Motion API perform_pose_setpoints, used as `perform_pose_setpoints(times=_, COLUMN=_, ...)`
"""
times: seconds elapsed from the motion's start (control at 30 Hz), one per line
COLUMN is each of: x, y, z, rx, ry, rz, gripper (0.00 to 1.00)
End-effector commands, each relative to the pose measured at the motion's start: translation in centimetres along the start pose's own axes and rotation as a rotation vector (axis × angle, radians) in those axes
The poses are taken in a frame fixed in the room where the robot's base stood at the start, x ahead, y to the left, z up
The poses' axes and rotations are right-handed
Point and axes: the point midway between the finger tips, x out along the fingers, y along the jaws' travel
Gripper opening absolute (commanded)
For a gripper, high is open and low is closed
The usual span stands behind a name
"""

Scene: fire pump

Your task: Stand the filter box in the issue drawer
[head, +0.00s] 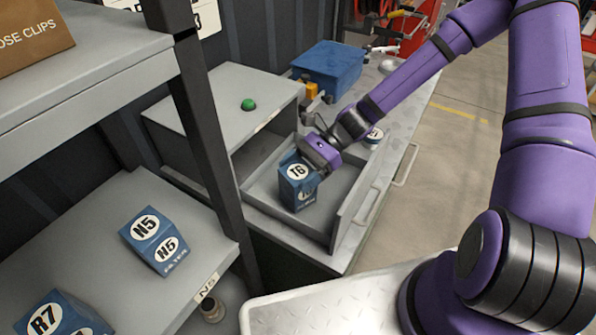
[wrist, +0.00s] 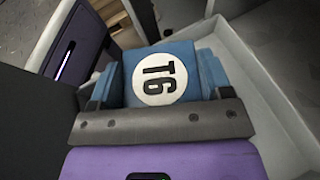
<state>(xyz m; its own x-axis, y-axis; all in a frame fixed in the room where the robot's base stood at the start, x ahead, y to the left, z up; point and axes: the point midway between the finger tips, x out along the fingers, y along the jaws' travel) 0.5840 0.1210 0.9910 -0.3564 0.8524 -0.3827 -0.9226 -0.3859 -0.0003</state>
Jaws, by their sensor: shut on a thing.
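A blue box with a white round T6 label (head: 297,188) is inside the open grey drawer (head: 265,205) in the head view. My gripper (head: 318,156) reaches down over the drawer and is shut on this box. In the wrist view the T6 box (wrist: 160,75) sits between the fingers of my gripper (wrist: 155,95), with its T6 face toward the camera. The box looks upright in the head view. Whether its bottom touches the drawer floor I cannot tell. The drawer wall (wrist: 262,90) shows beside the box in the wrist view.
A shelf at left holds a blue N5 box (head: 153,240) and an R7 box (head: 62,318). A brown carton (head: 30,35) stands on the upper shelf. A cabinet with a green button (head: 248,104) and a blue bin (head: 330,66) are behind the drawer. The drawer's right part is empty.

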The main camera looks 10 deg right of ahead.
Motion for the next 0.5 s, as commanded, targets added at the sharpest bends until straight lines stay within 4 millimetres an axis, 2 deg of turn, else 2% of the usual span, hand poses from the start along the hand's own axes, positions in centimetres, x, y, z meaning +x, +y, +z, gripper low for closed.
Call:
perform_pose_setpoints(times=0.03, x=0.04, y=0.0, z=-0.07, rx=0.001, ry=0.0, rz=0.0, gripper=0.74)
perform_pose_setpoints(times=0.13, x=0.02, y=0.0, z=-0.05, rx=0.0, ry=0.0, rz=0.0, gripper=0.97)
perform_pose_setpoints(times=0.5, x=-0.4, y=-0.02, z=0.05, rx=0.0, ry=0.001, rz=-0.001, gripper=0.98)
